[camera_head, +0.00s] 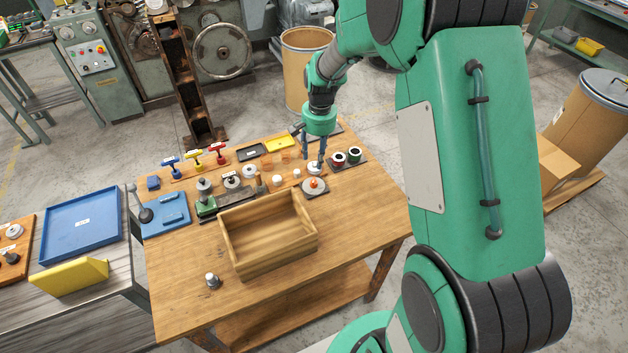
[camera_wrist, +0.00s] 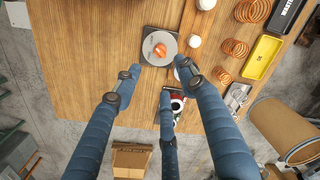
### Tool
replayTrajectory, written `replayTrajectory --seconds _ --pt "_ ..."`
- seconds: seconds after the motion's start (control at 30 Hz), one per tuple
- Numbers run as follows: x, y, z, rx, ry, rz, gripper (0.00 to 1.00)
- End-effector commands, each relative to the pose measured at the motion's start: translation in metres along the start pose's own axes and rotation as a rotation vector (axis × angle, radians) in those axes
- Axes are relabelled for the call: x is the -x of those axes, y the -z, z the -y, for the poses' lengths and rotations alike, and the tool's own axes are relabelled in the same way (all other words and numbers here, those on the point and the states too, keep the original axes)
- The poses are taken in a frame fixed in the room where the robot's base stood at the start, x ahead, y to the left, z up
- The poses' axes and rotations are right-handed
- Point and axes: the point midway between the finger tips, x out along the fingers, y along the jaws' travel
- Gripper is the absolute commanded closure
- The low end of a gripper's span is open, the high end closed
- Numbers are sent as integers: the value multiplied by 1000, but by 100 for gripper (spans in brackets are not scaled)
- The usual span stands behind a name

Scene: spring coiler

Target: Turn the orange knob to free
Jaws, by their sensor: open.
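The orange knob (camera_head: 314,184) sits on a round grey dial on a dark square plate, on the wooden table right of the open wooden box. In the wrist view the orange knob (camera_wrist: 160,50) shows on its grey disc (camera_wrist: 152,37) near the top middle. My gripper (camera_head: 314,160) points down over the table, just behind the knob in the head view. In the wrist view my gripper (camera_wrist: 161,78) has its blue fingers spread, with nothing between them. The knob lies just beyond the fingertips, and I see no contact. Any marking on the dial is too small to read.
The wooden box (camera_head: 268,262) stands left of the dial. Red and black round parts (camera_head: 346,157) on a dark plate stand close on the right. Copper coils and white pieces, with a yellow tray (camera_head: 280,144), are behind. The table's front right is clear.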

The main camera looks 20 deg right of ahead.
Motion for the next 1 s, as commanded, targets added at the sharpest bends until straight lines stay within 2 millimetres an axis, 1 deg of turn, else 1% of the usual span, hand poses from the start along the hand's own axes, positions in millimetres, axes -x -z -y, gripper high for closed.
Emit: replayTrajectory --seconds 0.17,0.6,0.7,0.83,1.0 --pt "-20 -1 0 0 -1 2 59" --pt "-91 -1 0 0 -1 2 59" --pt "-104 -1 0 0 0 1 59" --pt "-118 0 0 0 0 1 59" --pt "-127 0 0 0 0 0 59"
